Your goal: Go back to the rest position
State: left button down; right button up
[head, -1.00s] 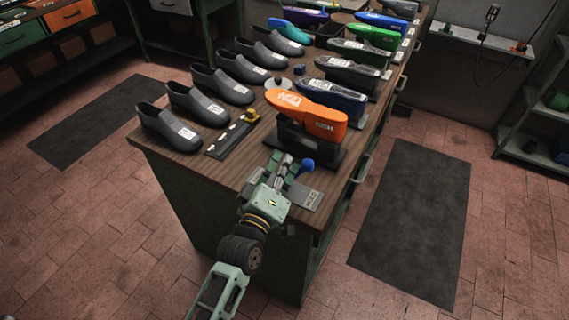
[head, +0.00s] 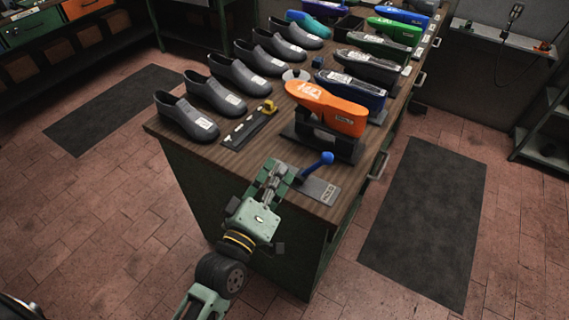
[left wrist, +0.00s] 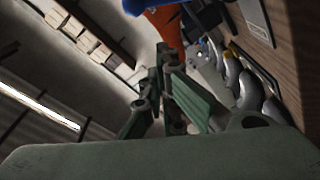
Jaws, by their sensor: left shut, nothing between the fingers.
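My left gripper (head: 272,174) is shut and empty at the near edge of the workbench (head: 205,152) in the head view. Just right of its fingers is a lever with a blue knob (head: 322,160) on a grey base plate (head: 318,190); the gripper looks apart from the knob. Behind it, an orange shoe last (head: 330,108) sits on a dark stand. The left wrist view shows the gripper's fingers (left wrist: 168,75) close together, with the orange last (left wrist: 165,28) and a blue shape beyond. My right gripper is not in view.
Several grey shoes (head: 188,118) line the bench's left side. Several coloured lasts, such as a blue one (head: 350,90), run along its right side. A dark strip with a yellow part (head: 250,127) lies between. Dark floor mats (head: 425,220) lie on open tiled floor on both sides.

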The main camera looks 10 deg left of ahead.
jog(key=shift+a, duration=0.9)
